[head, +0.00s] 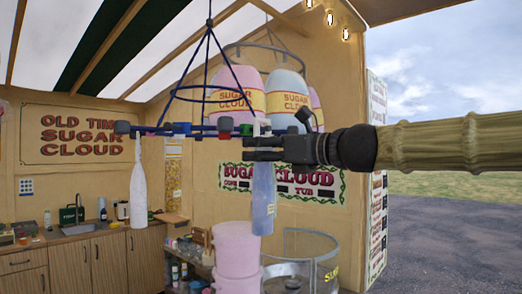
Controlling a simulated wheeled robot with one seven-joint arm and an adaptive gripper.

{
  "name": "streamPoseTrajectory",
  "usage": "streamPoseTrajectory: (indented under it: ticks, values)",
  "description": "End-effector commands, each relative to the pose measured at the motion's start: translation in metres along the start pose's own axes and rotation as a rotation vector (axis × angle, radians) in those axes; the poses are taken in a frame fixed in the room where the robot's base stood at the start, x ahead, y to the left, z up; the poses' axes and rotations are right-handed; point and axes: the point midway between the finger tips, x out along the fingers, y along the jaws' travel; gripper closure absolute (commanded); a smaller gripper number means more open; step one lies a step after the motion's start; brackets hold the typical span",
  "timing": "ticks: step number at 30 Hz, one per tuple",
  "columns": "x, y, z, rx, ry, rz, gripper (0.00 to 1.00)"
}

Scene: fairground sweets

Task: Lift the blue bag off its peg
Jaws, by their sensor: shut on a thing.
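A narrow translucent blue bag (264,190) hangs upright below my gripper (258,148), beneath the front of a dark blue hanging rack (187,131). My gripper comes in from the right, level with the rack's lower edge, and its jaws are shut on the top of the bag. The jaws hide the bag's top and its peg, so I cannot tell whether the bag still hangs on the peg.
A white bag (138,184) hangs from the rack's left end. Large pink (238,92) and blue (288,98) Sugar Cloud bags hang behind. Pink tubs (237,247) and a clear round bowl (327,262) stand below. A sink counter (75,236) is at left.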

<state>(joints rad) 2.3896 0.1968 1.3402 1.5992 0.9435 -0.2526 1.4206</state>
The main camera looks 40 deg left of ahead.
Motion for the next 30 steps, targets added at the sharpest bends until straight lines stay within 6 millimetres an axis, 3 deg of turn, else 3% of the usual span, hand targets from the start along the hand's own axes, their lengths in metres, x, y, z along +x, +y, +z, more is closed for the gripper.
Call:
streamPoseTrajectory:
  ticks: [19,30]
  values:
    - [0.000,0.000,0.000,0.000,0.000,0.000,0.69]
    - [-0.010,0.000,0.001,0.000,0.000,0.000,0.69]
